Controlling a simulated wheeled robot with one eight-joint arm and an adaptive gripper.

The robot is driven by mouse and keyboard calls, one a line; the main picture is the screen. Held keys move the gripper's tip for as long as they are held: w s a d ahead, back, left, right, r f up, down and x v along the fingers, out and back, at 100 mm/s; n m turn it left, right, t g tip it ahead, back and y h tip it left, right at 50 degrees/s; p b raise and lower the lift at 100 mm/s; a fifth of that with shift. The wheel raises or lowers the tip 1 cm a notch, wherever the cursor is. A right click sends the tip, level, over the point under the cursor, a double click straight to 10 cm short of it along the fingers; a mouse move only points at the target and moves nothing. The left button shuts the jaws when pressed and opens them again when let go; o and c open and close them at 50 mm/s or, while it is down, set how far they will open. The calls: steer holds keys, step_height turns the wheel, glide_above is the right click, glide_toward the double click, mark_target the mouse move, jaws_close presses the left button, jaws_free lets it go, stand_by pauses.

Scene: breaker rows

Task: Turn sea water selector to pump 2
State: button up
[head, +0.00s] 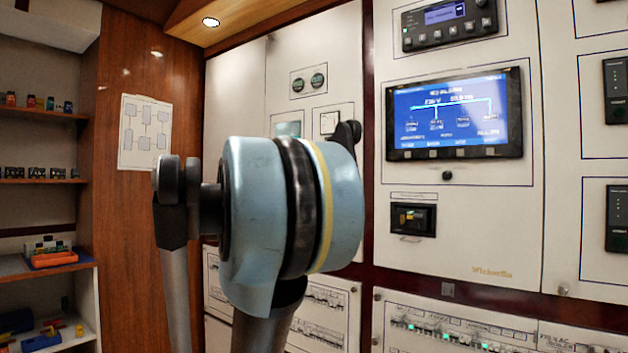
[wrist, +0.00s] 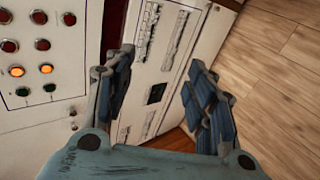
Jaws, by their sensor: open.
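I cannot make out a selector labelled for sea water in either view. My gripper (wrist: 160,62) shows in the wrist view with its two blue-padded fingers spread apart and nothing between them. It points toward a white panel (wrist: 183,50) with breaker rows, seen tilted. A small dark device (wrist: 156,93) on the white cabinet face shows between the fingers; its kind is unclear. In the head view my arm fills the middle and hides part of the panels, and the gripper's fingers do not show. A black-framed switch (head: 412,219) with a yellow part sits under the display; its label is unreadable.
In the wrist view, a panel with red, orange and green lamps or buttons (wrist: 42,44) is at left, and bare wooden floor (wrist: 270,70) at right. The head view shows a blue display screen (head: 455,112), a breaker row (head: 450,325) and shelves (head: 40,265) at left.

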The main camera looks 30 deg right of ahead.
steer(key=w+d+r+n+t+h, duration=0.1)
steer(key=w+d+r+n+h, duration=0.15)
steer(key=w+d+r, duration=0.5)
steer(key=w+d+r+n+t+h, duration=0.1)
steer(key=w+d+r+n+h, duration=0.2)
steer(key=r, duration=0.7)
steer(key=w+d+r+n+t+h, duration=0.1)
steer(key=w+d+r+n+h, duration=0.2)
steer(key=w+r, duration=0.4)
steer(key=w+d+r, duration=0.1)
steer(key=w+d, duration=0.2)
steer(key=d, duration=0.5)
steer(key=w+d+y, duration=0.1)
steer(key=w+d, duration=0.2)
steer(key=d, duration=0.6)
steer(key=shift+r, duration=0.35)
steer(key=c, duration=1.1)
